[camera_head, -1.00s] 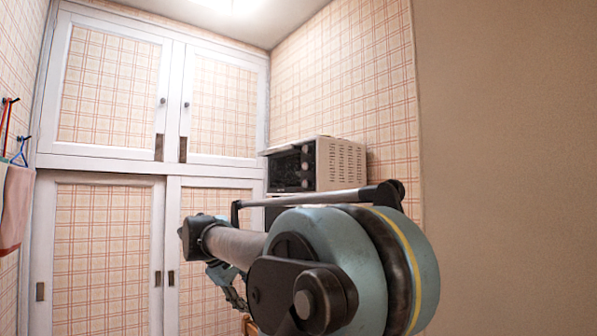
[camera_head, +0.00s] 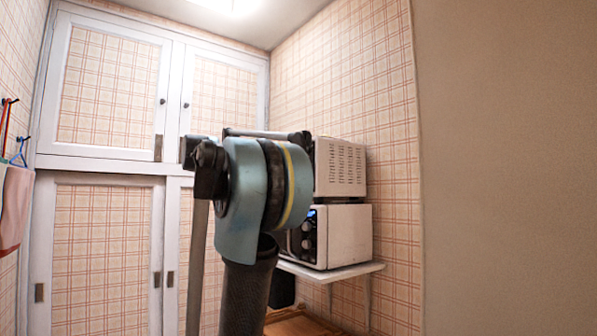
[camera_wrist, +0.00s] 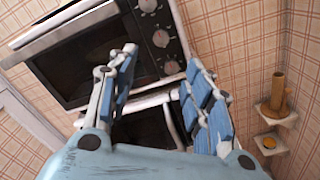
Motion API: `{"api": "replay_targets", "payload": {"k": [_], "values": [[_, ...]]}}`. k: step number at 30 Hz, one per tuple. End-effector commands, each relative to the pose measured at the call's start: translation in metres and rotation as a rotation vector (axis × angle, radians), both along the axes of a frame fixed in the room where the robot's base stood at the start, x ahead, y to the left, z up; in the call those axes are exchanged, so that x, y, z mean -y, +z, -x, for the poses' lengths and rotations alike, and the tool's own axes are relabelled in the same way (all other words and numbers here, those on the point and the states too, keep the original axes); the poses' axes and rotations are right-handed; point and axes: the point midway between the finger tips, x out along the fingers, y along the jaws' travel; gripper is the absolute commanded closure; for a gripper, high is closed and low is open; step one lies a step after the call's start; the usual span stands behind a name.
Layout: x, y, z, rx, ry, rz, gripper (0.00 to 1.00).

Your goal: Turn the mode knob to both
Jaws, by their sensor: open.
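The upper white toaster oven (camera_head: 340,168) stands on a lower white appliance (camera_head: 345,238). In the wrist view the toaster oven's dark front (camera_wrist: 85,62) fills the upper left, tilted, with a column of three round knobs: top (camera_wrist: 148,5), middle (camera_wrist: 161,38) and bottom (camera_wrist: 172,67). Their labels are too small to read, so I cannot tell which is the mode knob. My gripper (camera_wrist: 162,58) is open and empty, with its blue-padded fingers spread below and around the knob column in the picture. Whether it touches anything is unclear. In the head view my arm hides the gripper and these knobs.
The lower appliance has its own knobs (camera_head: 308,228) and sits on a white wall shelf (camera_head: 345,270). Small wall shelves (camera_wrist: 277,115) with a brown object (camera_wrist: 279,88) are right in the wrist view. White cupboard doors (camera_head: 110,90) stand at the left.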

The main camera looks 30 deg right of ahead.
Motion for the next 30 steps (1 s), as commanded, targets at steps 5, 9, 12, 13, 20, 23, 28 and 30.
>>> {"api": "replay_targets", "payload": {"k": [5,9,12,13,20,23,28,30], "values": [[0.023,0.000,-0.001,0.001,-0.003,-0.001,0.54],[0.040,-0.001,-0.001,0.001,-0.005,-0.001,0.54],[0.052,-0.001,-0.003,0.001,-0.005,-0.002,0.54],[0.056,-0.001,-0.003,0.001,-0.004,-0.001,0.54],[0.085,-0.001,-0.006,0.001,-0.003,-0.002,0.54],[0.098,-0.001,-0.006,0.001,-0.003,-0.002,0.54],[0.121,-0.001,-0.008,0.002,-0.004,-0.002,0.54],[0.130,-0.001,-0.009,0.002,-0.004,-0.002,0.54]]}}
